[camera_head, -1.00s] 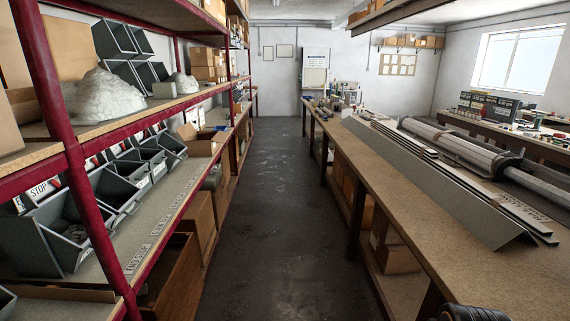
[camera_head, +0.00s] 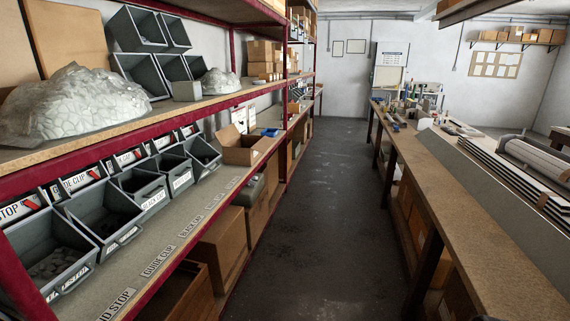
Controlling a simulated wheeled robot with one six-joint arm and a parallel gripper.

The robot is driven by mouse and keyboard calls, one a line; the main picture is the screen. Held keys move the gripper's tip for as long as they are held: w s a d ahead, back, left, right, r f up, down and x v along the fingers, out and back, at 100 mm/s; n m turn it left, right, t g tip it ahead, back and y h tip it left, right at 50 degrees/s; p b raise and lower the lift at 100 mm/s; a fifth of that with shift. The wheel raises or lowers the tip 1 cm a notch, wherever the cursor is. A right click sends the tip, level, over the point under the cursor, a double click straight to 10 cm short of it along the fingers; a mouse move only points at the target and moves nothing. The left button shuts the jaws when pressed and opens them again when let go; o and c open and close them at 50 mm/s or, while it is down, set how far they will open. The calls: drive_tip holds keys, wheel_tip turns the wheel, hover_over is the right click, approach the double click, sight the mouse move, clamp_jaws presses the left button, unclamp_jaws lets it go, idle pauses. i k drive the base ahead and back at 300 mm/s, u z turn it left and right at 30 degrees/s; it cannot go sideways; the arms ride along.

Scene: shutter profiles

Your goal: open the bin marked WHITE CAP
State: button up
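A row of grey bins stands on the lower level of the red-framed shelf at the left. The nearest bin (camera_head: 45,255) holds loose pale parts. Behind it are a second bin (camera_head: 108,218), a third bin (camera_head: 143,188), a fourth bin (camera_head: 176,170) and a far bin (camera_head: 204,155); their tops look open. The label above the nearest ends in STOP, and one further on reads GUIDE CLIP. The far labels are too small to read surely, so I cannot tell which bin is marked WHITE CAP. My gripper is not in view.
A shelf board (camera_head: 200,222) with printed name strips runs in front of the bins. Cardboard boxes (camera_head: 220,245) stand below it. The dark floor aisle (camera_head: 325,220) is clear. A long workbench (camera_head: 470,215) with metal profiles bounds it at the right.

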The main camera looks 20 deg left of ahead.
sight(177, 169)
drive_tip(key=u, duration=0.35)
drive_tip(key=i, duration=2)
drive_tip(key=u, duration=1.45)
drive_tip(key=i, duration=1.1)
drive_tip(key=u, duration=1.45)
drive_tip(key=i, duration=0.4)
drive_tip(key=u, duration=0.25)
